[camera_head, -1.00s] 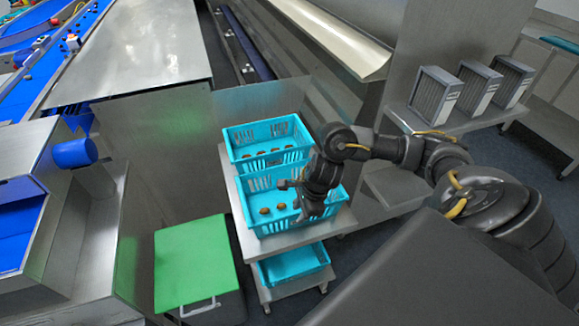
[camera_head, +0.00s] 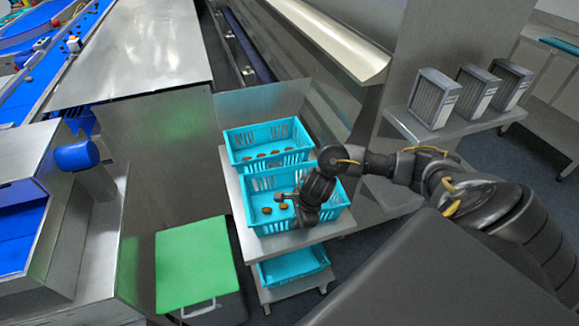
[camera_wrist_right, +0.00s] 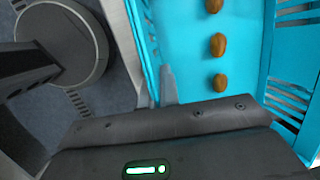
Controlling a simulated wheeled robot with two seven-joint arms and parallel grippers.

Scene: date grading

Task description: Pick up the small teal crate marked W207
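Two small teal crates stand on the top of a metal cart: a far one (camera_head: 238,137) and a near one (camera_head: 252,222), each with several brown dates inside. A third teal crate (camera_head: 293,266) is on the cart's lower shelf. No W207 marking can be read on any of them. My right gripper (camera_head: 296,208) is at the near crate, over its right part and front wall. In the right wrist view, a grey finger (camera_wrist_right: 168,86) is at a teal crate's wall (camera_wrist_right: 151,50), with dates beyond it. Whether the fingers grip the wall is unclear. My left gripper is out of view.
The metal cart (camera_head: 232,190) stands beside a green-lidded bin (camera_head: 195,262). A steel panel is behind the cart. A shelf with several grey filter-like boxes (camera_head: 435,98) is at the right. Blue conveyors (camera_head: 35,85) are at the left.

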